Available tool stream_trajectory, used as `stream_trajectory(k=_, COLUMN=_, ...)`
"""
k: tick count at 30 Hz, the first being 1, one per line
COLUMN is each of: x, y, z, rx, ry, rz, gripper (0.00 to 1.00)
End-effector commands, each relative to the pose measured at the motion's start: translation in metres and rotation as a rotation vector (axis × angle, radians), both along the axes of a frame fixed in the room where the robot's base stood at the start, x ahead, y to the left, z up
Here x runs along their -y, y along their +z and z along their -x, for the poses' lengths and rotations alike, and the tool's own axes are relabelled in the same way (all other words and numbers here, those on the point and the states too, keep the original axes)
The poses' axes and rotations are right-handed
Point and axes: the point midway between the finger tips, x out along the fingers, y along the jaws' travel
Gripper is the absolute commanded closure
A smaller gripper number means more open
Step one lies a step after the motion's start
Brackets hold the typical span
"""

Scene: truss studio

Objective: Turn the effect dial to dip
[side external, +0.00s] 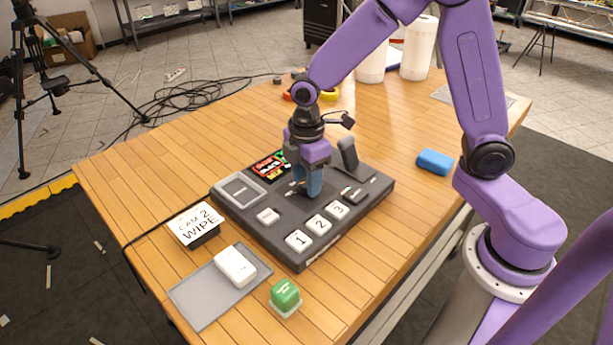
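A dark control panel (262,228) lies on the wooden table. My gripper (306,188) points down over the middle of the panel, with its blue fingers at or just above the surface. The effect dial is not clearly visible; the fingers cover that part of the panel, where small light markings (293,189) show just left of them. I cannot tell whether the fingers are apart or closed on a dial, or which effect is selected.
The panel carries white buttons (318,224), a lever (348,154) and a small screen (270,165). Around it are a CAM 2 WIPE sign (195,224), a grey mat (205,296) with a white device (236,266), a green cube (285,294) and a blue block (434,162).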

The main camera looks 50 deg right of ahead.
Motion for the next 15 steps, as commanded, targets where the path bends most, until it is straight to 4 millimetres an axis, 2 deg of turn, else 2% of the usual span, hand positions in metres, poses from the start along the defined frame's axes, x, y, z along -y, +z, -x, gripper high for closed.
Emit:
stream_trajectory(k=1, x=0.0, y=0.0001, z=0.0, rx=0.0, ry=0.0, rz=0.0, gripper=0.73)
stream_trajectory(k=3, x=0.0, y=0.0002, z=0.0, rx=0.0, ry=0.0, rz=0.0, gripper=0.93)
stream_trajectory(k=15, x=0.0, y=0.0006, z=0.0, rx=0.0, ry=-0.059, rz=0.0, gripper=0.93)
